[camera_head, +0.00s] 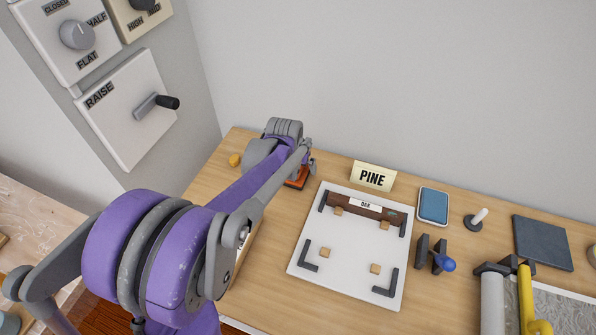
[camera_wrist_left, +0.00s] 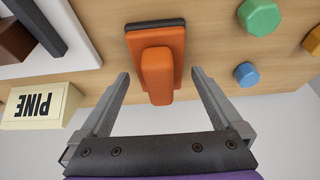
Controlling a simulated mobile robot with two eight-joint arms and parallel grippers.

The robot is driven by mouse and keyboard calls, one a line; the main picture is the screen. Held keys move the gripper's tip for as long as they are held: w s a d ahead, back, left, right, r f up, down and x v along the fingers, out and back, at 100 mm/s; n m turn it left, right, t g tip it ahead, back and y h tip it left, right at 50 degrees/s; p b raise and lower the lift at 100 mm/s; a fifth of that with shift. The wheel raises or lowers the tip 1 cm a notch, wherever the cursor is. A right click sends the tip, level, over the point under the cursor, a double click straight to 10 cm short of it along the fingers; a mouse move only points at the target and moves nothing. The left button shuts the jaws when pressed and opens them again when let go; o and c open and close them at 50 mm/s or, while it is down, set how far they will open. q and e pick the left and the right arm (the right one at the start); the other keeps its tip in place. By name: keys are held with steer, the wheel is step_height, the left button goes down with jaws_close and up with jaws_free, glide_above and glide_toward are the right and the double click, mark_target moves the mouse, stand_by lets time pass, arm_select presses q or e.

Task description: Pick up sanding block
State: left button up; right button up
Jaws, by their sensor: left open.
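The sanding block (camera_wrist_left: 156,68) is orange with a dark base and a raised orange handle. In the left wrist view it lies on the wooden table, with the handle pointing toward my left gripper. My left gripper (camera_wrist_left: 159,75) is open, with one finger on each side of the handle and a visible gap on both sides. In the head view only a part of the orange block (camera_head: 298,180) shows beside my left gripper (camera_head: 305,165); my arm hides the rest. My right gripper is not in view.
A PINE sign (camera_head: 373,176) stands behind a white board (camera_head: 340,252) bearing a dark wooden bar and corner brackets. A blue-topped item (camera_head: 433,205) and clamp are right of it. Green (camera_wrist_left: 259,17) and blue (camera_wrist_left: 246,74) pieces lie near the block.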

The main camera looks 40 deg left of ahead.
arm_select(q)
steer(key=shift+c, duration=0.3)
steer(key=c, duration=1.5)
steer(key=shift+o, duration=0.2)
step_height(320, 180, up, 10)
steer(key=shift+r+p, duration=0.1)
steer(key=shift+p, duration=0.75)
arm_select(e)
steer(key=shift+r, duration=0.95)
arm_select(q)
steer(key=o, duration=0.9)
steer(key=c, duration=0.5)
steer(key=shift+c, duration=0.2)
